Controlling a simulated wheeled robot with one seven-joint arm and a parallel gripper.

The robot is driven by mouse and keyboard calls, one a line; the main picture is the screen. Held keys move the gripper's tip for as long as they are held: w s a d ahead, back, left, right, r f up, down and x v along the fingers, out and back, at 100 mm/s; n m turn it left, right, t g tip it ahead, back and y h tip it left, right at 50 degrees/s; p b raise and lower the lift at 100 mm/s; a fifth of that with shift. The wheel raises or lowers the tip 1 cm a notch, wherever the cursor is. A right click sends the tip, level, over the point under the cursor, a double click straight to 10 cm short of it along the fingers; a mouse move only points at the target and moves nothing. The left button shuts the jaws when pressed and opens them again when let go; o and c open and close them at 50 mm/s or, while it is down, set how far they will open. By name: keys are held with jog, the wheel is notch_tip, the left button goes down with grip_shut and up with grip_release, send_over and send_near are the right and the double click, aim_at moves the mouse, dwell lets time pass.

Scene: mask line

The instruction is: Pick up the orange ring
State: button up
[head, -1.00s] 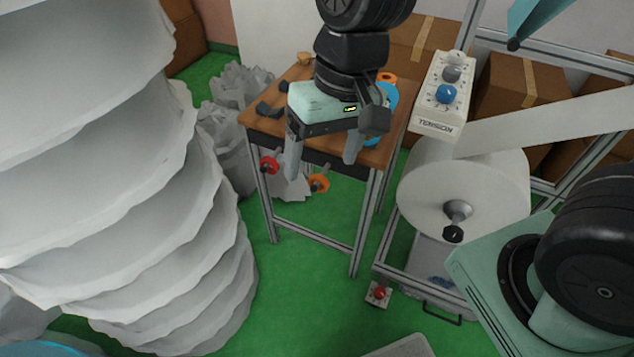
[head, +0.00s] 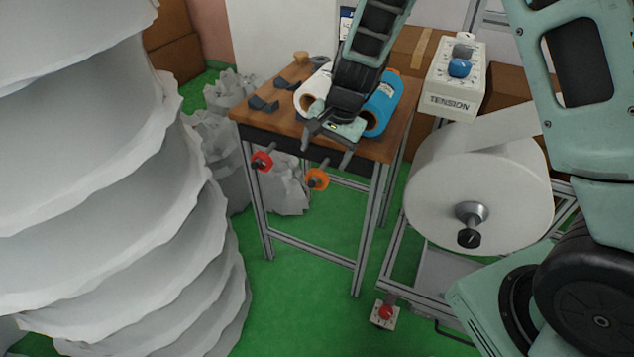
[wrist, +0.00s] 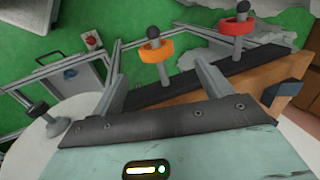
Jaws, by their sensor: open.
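The orange ring (head: 317,179) hangs around a grey peg at the right of the wooden table's front edge. In the wrist view the orange ring (wrist: 157,51) sits around its peg, ahead of and between my open fingers. My gripper (head: 326,150) is above the table's front edge, just behind and above the ring, apart from it. In the wrist view my gripper (wrist: 155,85) is open and empty. A red ring (head: 261,160) is around another peg to the left; it also shows in the wrist view (wrist: 236,25).
The table (head: 283,85) holds a white roll (head: 312,92), a blue roll (head: 383,103) and dark small parts. A large white film roll (head: 480,190) and the tension box (head: 457,75) stand to the right. White bags are left of the table.

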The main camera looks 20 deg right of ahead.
aim_at(320, 172)
jog(key=x, duration=0.5)
jog(key=b+x, duration=0.1)
jog(key=x, duration=0.3)
jog(key=shift+s+d+f, duration=0.1)
jog(key=shift+s+f, duration=0.1)
jog(key=shift+s, duration=0.1)
jog(key=c, duration=1.1)
